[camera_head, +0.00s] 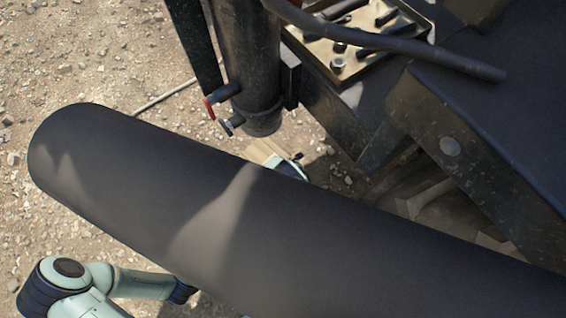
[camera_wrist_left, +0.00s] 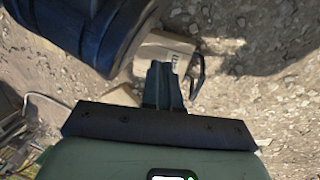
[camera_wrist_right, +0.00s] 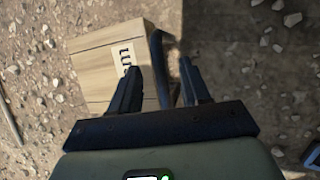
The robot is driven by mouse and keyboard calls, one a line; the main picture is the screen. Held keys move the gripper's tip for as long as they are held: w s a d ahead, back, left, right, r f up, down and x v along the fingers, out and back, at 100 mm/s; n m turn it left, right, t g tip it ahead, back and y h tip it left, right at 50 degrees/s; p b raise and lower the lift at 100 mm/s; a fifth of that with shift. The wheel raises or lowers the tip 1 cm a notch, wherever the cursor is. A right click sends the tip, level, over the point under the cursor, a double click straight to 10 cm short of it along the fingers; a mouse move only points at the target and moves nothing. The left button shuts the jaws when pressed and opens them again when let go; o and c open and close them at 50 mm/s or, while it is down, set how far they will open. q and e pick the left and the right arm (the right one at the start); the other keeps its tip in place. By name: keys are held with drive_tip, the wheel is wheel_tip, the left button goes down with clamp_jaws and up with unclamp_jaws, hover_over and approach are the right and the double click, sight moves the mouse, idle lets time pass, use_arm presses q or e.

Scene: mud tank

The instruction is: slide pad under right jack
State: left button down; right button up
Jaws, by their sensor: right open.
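In the head view the jack, a dark upright cylinder (camera_head: 253,65) with a red-handled valve, stands behind a wide black tube. A pale wooden pad (camera_head: 262,150) shows at its foot, partly hidden by the tube. A pale green gripper part (camera_head: 291,170) is beside it. In the left wrist view, a pad (camera_wrist_left: 150,55) with a dark loop handle (camera_wrist_left: 199,72) lies beside and partly behind the dark round jack foot (camera_wrist_left: 90,30).
The wide black tube (camera_head: 200,200) crosses the head view and hides much of the ground. Dark machinery (camera_head: 480,150) and a tray of parts (camera_head: 340,55) stand at the right. Open gravel (camera_head: 80,60) lies at the left.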

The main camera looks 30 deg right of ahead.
use_arm(q)
drive_tip(key=shift+g, duration=0.7)
drive_tip(key=shift+s+a+f+b, duration=0.1)
drive_tip(key=shift+s+f+b, duration=0.2)
drive_tip(key=shift+s+f, duration=0.5)
drive_tip(key=shift+s+a+f+b, duration=0.1)
drive_tip(key=shift+s+f+b, duration=0.3)
drive_tip(key=shift+s, duration=0.55)
use_arm(e)
drive_tip(key=shift+x, duration=0.95)
clamp_jaws()
unclamp_jaws()
